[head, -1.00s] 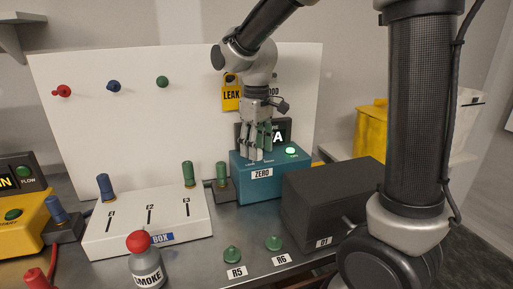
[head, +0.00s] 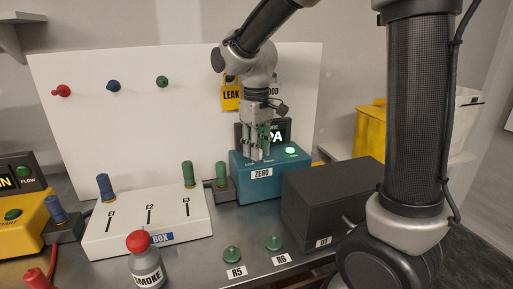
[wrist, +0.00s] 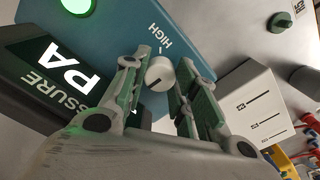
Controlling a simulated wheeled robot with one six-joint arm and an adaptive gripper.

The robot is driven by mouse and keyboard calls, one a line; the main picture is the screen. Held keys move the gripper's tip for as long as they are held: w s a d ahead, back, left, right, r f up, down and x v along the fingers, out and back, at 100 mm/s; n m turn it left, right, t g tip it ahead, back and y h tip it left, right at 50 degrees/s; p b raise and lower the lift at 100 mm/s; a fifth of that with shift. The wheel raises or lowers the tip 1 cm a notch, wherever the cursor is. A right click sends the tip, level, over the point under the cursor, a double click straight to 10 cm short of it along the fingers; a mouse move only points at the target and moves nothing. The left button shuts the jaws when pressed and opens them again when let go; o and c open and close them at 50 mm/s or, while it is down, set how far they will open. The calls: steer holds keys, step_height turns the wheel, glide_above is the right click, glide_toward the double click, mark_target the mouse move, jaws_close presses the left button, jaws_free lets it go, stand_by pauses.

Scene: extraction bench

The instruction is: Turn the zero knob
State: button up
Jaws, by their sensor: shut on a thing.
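The zero knob (wrist: 159,72) is a small white round dial with a dark pointer line, on top of the teal box (head: 270,186) labelled ZERO. My gripper (head: 258,154) points down over the box and hides the knob in the head view. In the wrist view my gripper (wrist: 158,76) has its fingers on either side of the knob, shut on it. The word HIGH is printed on the teal top beside the knob. A lit green lamp (head: 291,151) is on the same top, to the right of the gripper.
A dark pressure display (head: 278,135) stands just behind the teal box. A dark grey box (head: 330,203) is close on its right. A white box (head: 150,220) with slots E1 to E3 is to the left. A SMOKE bottle (head: 146,265) stands at the front.

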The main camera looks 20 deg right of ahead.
steer(key=shift+m, duration=2.5)
steer(key=o, duration=1)
step_height(320, 180, up, 12)
steer(key=shift+r, duration=0.1)
